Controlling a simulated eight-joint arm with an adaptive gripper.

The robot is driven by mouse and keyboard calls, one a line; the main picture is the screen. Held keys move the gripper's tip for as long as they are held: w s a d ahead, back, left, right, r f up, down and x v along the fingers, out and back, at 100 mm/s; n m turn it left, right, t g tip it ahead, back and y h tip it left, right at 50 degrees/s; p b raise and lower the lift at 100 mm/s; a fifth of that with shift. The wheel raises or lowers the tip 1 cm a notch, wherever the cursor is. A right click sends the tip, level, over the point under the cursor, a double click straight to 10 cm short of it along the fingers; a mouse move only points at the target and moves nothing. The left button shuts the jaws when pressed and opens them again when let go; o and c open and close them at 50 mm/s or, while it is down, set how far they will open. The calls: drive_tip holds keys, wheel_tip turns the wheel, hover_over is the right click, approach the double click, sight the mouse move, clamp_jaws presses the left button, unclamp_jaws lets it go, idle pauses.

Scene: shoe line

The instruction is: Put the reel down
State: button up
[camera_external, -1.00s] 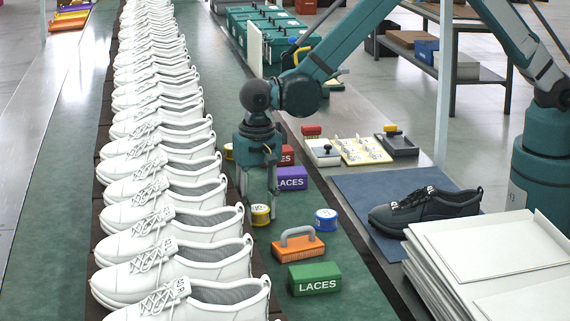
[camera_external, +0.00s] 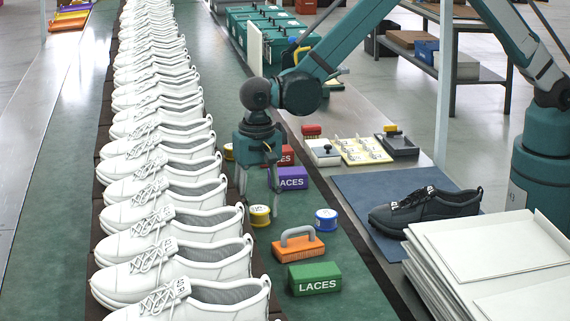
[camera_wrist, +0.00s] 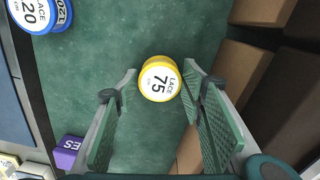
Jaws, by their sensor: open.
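The yellow-rimmed reel (camera_external: 260,216) stands on the green strip beside the row of white shoes. In the wrist view the same reel (camera_wrist: 160,79) shows a white top reading LACE 75. My gripper (camera_external: 259,192) is just above it, with its fingers apart and nothing held. In the wrist view the open fingers of my gripper (camera_wrist: 159,72) lie on either side of the reel, with gaps between. A blue-rimmed reel (camera_external: 326,219) stands apart to the right, also in the wrist view (camera_wrist: 38,14), reading LACE 120.
White shoes (camera_external: 185,261) line the left side. An orange brush with a grey handle (camera_external: 298,247), a green LACES box (camera_external: 315,278) and a purple LACES box (camera_external: 291,178) stand nearby. A dark shoe (camera_external: 425,211) sits on a blue mat (camera_external: 365,192).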

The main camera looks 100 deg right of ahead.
sight(259, 209)
wheel_tip(259, 209, up, 12)
drive_tip(key=p, duration=0.1)
drive_tip(key=shift+f+p, duration=0.15)
drive_tip(key=shift+p, duration=0.15)
idle(0.3)
idle(0.4)
drive_tip(key=s+d+r+n+t, duration=0.25)
drive_tip(key=s+r+n, duration=0.45)
drive_tip(key=s+r, duration=1.5)
drive_tip(key=s+n+t, duration=0.4)
drive_tip(key=s+n, duration=0.4)
drive_tip(key=s, duration=1.9)
drive_tip(key=shift+s+d+f+n+t, duration=0.15)
drive_tip(key=shift+f+n+t, duration=0.05)
drive_tip(key=shift+n+t, duration=0.2)
